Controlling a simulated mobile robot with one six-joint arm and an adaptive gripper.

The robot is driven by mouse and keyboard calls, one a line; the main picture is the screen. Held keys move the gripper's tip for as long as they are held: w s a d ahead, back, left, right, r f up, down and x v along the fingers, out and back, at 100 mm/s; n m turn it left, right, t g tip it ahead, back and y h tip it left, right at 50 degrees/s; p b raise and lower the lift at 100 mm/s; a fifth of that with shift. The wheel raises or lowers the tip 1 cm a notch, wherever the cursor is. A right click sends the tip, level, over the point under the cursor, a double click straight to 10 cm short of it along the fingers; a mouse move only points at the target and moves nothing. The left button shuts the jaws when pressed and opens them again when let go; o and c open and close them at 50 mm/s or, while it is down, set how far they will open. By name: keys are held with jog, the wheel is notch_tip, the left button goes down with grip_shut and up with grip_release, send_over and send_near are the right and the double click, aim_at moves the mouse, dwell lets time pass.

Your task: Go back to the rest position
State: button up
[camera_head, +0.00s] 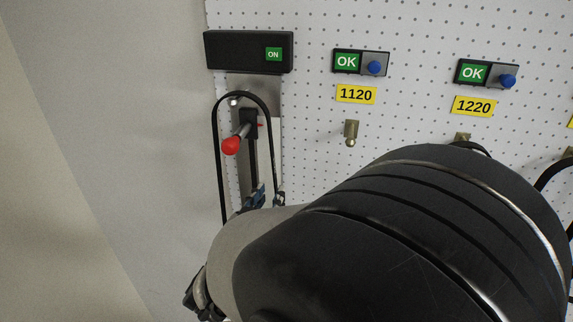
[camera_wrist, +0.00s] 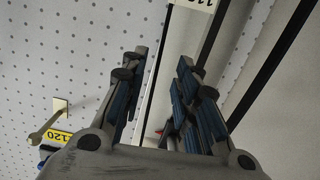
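My gripper (camera_wrist: 162,62) is open in the wrist view, its blue-padded fingers apart with no object gripped between them. In the head view, the fingertips (camera_head: 267,197) show beside the lower part of a black belt loop (camera_head: 216,150); whether they touch it I cannot tell. The belt hangs over a peg on the left station, under a black box with a green ON label (camera_head: 273,54). A lever with a red knob (camera_head: 231,146) is inside the loop. My dark arm covers the lower right of the head view.
A white pegboard (camera_head: 310,110) stands close in front. It carries OK boxes (camera_head: 347,62), yellow labels 1120 (camera_head: 356,94) and 1220 (camera_head: 473,106), and a bare brass hook (camera_head: 351,132). More black belts hang at the right, partly hidden. A plain wall (camera_head: 110,120) is at the left.

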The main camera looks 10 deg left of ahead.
jog(key=s, duration=0.6)
jog(key=d+f+n+g+y+b, duration=0.2)
jog(key=d+f+g+y+b, duration=0.25)
jog(key=f+y+b, duration=0.65)
jog(key=s+d+f+g+h+b, duration=0.3)
jog(key=s+d+f+h+b, duration=0.1)
jog(key=s+d+f+b, duration=0.3)
jog(key=s+d+f+m+g+h+b, duration=0.1)
jog(key=s+d+f+g+h+b, duration=0.3)
jog(key=s+d+f+b, duration=0.3)
jog(key=s+d+f, duration=0.1)
jog(key=s+d, duration=0.4)
jog(key=s, duration=0.2)
jog(key=shift+f+h, duration=0.2)
jog(key=shift+h, duration=0.2)
jog(key=shift+o, duration=0.4)
dwell(1.8)
